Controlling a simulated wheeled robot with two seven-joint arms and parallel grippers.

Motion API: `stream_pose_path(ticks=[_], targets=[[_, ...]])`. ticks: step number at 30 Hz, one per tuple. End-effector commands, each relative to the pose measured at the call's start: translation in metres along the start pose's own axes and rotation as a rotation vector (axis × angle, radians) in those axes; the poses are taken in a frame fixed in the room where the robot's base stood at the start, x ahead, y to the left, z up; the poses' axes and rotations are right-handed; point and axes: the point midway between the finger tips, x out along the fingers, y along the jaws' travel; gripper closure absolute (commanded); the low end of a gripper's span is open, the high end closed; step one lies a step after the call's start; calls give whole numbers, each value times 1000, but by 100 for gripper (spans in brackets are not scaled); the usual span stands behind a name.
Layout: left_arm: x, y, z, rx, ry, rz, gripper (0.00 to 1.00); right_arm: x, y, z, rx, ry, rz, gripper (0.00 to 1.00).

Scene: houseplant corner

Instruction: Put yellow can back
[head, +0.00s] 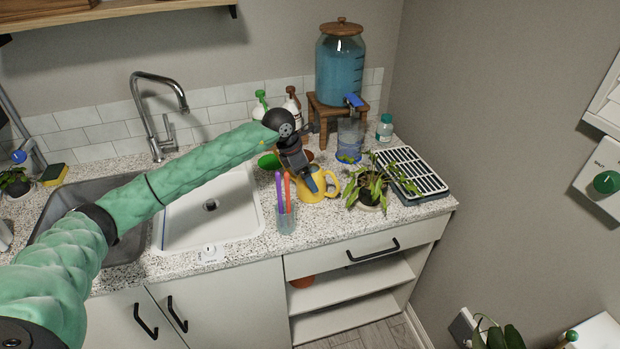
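The yellow can (331,188) stands on the speckled counter, right of the white sink basin. Its handle side and spout area show; my gripper hides part of its top and left. My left arm reaches in from the left across the sinks. My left gripper (311,180) is at the can, its dark fingers overlapping the upper body. The fingers are too small and overlapped to show whether they are open or closed on it. My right gripper is not in view.
A glass (286,217) with purple and orange sticks stands just left of the can. A potted plant (371,185) is close on the right, beside a black rack (412,170). Behind are a blue-filled dispenser (340,70) on a wooden stand, a pitcher (349,140) and spray bottles (260,104).

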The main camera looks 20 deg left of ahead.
Motion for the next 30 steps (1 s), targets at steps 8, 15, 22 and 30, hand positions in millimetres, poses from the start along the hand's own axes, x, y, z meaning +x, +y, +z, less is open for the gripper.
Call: stream_pose_path(ticks=[8,15,22,30], targets=[[-55,0,0,0,-1,2,0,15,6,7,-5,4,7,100],[-81,0,0,0,-1,1,0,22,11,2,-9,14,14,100],[-86,0,0,0,-1,1,0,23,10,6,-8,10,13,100],[-86,0,0,-1,-1,1,0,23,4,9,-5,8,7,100]])
